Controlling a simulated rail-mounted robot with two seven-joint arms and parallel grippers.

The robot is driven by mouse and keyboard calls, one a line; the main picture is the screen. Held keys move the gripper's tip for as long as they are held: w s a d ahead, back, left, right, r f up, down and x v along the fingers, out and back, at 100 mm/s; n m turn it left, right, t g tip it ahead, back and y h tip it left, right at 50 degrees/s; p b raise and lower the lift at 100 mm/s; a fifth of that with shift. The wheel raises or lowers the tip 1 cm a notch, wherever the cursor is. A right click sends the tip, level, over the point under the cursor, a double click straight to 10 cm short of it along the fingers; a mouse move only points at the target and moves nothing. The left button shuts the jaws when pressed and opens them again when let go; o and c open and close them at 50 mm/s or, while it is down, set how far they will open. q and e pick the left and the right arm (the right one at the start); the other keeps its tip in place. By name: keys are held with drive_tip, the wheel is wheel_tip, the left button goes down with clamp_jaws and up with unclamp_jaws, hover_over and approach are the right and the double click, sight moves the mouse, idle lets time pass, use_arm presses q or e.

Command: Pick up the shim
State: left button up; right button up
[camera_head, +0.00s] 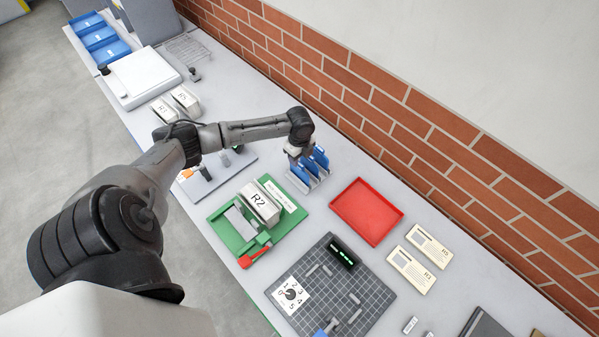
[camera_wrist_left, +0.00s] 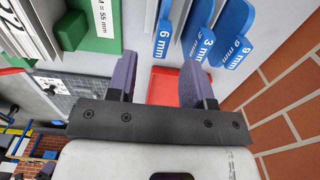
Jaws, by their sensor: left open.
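Blue shims (camera_head: 319,157) stand in a light grey slotted rack (camera_head: 302,186) near the middle of the table. In the left wrist view their tabs read 6 mm (camera_wrist_left: 164,30), 3 mm (camera_wrist_left: 207,42) and 9 mm (camera_wrist_left: 236,40). My left gripper (camera_head: 297,153) is at the rack's upper left edge, over the shims, and partly hides them. In the left wrist view the left gripper (camera_wrist_left: 160,80) is open, with nothing visible gripped. The 6 mm tab lines up with the gap between the fingers; I cannot tell whether they touch it. My right gripper is not in view.
A green fixture (camera_head: 222,231) with the white R2 block (camera_head: 260,204) lies left of the rack. A red tray (camera_head: 349,211) is to the right. A dark grid mat (camera_head: 368,294) holds small parts in front. The brick wall (camera_head: 400,110) bounds the table's back.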

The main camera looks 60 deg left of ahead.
sight(300, 164)
use_arm(q)
drive_tip(key=shift+f+p, duration=0.5)
drive_tip(key=shift+f, duration=2.2)
drive_tip(key=shift+a, duration=0.1)
clamp_jaws()
